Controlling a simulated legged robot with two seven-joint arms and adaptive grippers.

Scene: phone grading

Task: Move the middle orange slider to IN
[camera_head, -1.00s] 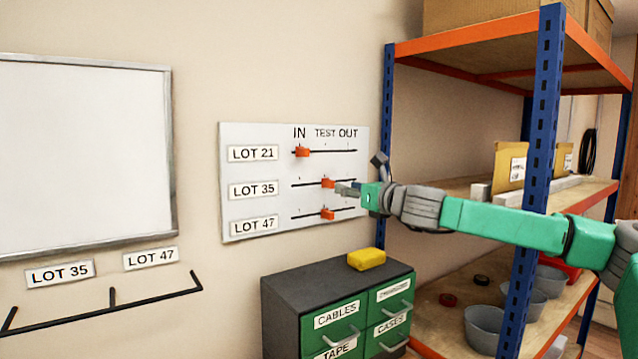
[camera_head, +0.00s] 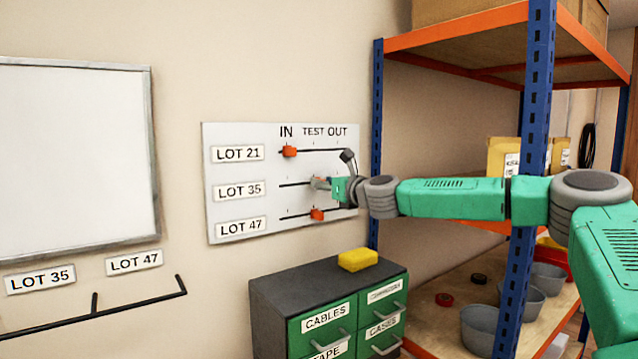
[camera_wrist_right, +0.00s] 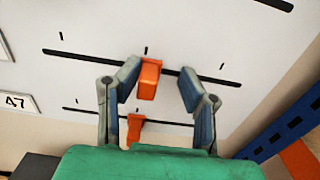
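The white board (camera_head: 235,170) on the wall has three tracks with orange sliders, under IN, TEST and OUT. The middle orange slider (camera_wrist_right: 149,78), in the LOT 35 row, stands at the TEST mark in the wrist view; in the head view my gripper mostly hides it. My right gripper (camera_head: 322,184) is at the board on this row. In the wrist view its fingers (camera_wrist_right: 160,73) are open, one on each side of the middle slider, which is closer to the left finger. Contact is unclear. My left gripper is not in view.
The top slider (camera_head: 289,151) is near IN. The bottom slider (camera_head: 317,214), near TEST, sits just below my gripper and also shows in the wrist view (camera_wrist_right: 135,127). A shelf rack (camera_head: 377,100) stands to the right. A drawer cabinet (camera_head: 275,285) with a yellow block (camera_head: 357,259) is below.

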